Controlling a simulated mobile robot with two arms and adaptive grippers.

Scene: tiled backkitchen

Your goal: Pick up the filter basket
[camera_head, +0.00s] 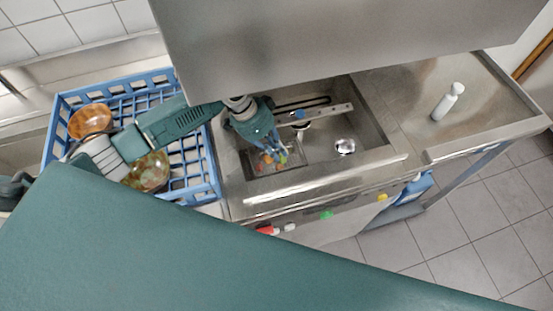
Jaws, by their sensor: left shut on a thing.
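My left gripper (265,147) points down into the steel basin of the machine (375,122). It is shut on the filter basket (291,164), a small grey rectangular basket at the basin's left side. Several orange, green and blue scraps show in the basket around the fingertips. The fingers and the scraps hide the exact spot of the grip. I cannot tell whether the basket is clear of the basin floor. My right gripper is not in view.
A blue rack (62,125) with an orange bowl (90,121) and a greenish bowl (150,172) lies under my left arm. A steel hood (350,35) hangs over the basin. A spray arm (325,113) crosses it.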

